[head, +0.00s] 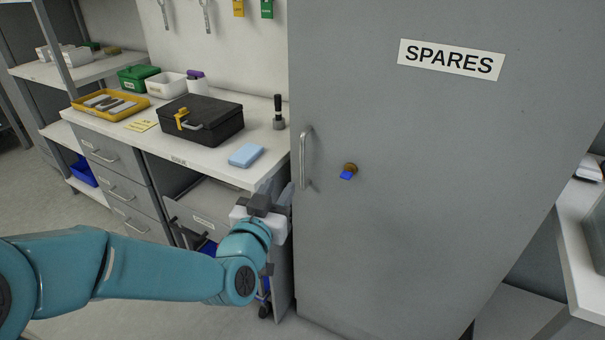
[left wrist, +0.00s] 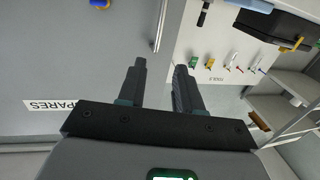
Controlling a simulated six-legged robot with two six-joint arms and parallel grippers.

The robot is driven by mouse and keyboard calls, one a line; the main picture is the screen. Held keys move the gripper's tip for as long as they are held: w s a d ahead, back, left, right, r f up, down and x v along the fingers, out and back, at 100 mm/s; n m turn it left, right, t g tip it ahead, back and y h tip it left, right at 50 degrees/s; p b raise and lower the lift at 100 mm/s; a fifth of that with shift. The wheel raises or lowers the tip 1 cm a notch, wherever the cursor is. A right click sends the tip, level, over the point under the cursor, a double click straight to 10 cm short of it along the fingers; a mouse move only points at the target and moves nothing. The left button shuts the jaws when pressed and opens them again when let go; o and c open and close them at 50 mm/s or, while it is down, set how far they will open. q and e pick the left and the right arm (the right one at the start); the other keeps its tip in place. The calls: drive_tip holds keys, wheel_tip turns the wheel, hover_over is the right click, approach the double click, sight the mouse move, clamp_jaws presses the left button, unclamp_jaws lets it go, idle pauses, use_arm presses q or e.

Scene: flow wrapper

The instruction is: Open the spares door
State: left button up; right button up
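The spares door (head: 420,190) is a tall grey panel with a SPARES label (head: 451,60); it looks shut. Its upright metal bar handle (head: 303,158) is at the door's left edge. A brass lock with a blue key (head: 347,173) is to the right of the handle. My left gripper (head: 283,192) is just below and left of the handle. In the left wrist view its two fingers (left wrist: 160,68) are apart with nothing between them, and the handle (left wrist: 160,28) lies beyond the fingertips, roughly in line with the gap. My right gripper is not in view.
A drawer unit (head: 115,180) is below. A white-topped counter (head: 580,250) is at the right. Open floor shows at lower left.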

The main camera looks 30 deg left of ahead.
sight(302, 152)
use_arm(q)
drive_tip(key=w, duration=0.5)
drive_tip(key=w+a, duration=0.1)
drive_tip(key=w, duration=0.4)
drive_tip(key=w+a+p, duration=0.1)
drive_tip(key=w, duration=0.5)
drive_tip(key=shift+a, duration=0.25)
drive_tip(key=shift+f, duration=0.1)
drive_tip(key=shift+c, duration=0.3)
clamp_jaws()
